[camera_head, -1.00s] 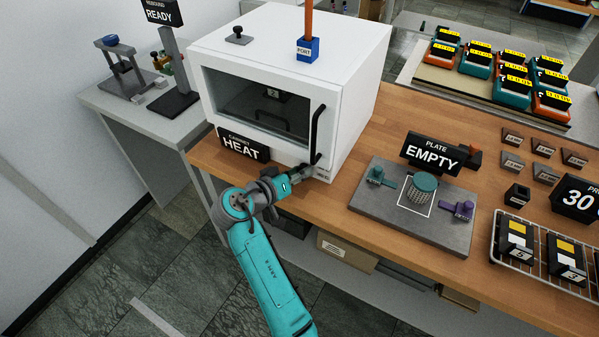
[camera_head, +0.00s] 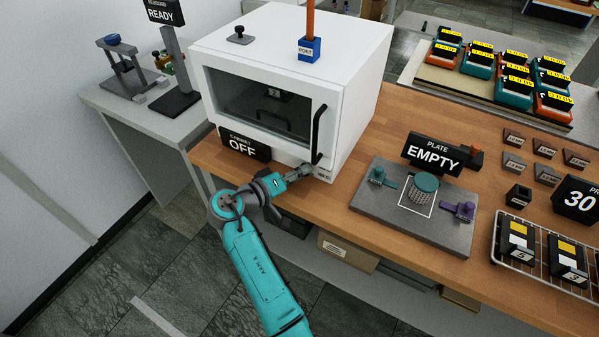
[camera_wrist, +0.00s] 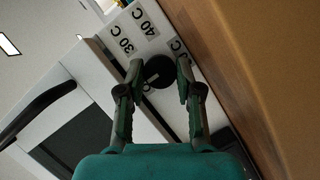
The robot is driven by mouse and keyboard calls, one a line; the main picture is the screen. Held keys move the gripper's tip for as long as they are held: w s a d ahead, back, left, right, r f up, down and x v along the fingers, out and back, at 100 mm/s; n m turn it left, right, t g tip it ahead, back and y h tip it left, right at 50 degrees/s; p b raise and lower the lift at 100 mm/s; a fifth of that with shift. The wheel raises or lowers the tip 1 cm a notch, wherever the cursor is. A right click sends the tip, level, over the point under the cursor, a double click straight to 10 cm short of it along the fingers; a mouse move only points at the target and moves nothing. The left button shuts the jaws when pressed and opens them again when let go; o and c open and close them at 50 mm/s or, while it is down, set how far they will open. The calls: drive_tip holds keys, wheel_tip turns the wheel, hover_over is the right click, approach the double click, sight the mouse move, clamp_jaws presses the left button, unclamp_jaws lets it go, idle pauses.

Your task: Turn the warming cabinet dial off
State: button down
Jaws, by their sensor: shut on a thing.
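The white warming cabinet (camera_head: 350,95) stands on the wooden bench, with its door closed. The small black sign (camera_head: 243,146) at its front left reads OFF. In the wrist view the round black dial (camera_wrist: 158,72) is on the cabinet's white lower panel, near marks reading 30 C and 40 C. Another mark is partly covered by a finger. My gripper (camera_wrist: 160,69) has one finger on each side of the dial and is shut on it. In the head view my gripper (camera_head: 300,173) is at the cabinet's lower front edge and hides the dial.
The black door handle (camera_head: 318,135) stands out just above my gripper. To the right are a grey plate station (camera_head: 400,222) with an EMPTY sign (camera_head: 434,154) and a wire rack (camera_head: 497,245). The floor in front of the bench is clear.

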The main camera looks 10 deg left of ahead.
drive_tip(key=c, duration=0.8)
unclamp_jaws()
drive_tip(key=shift+o, duration=0.2)
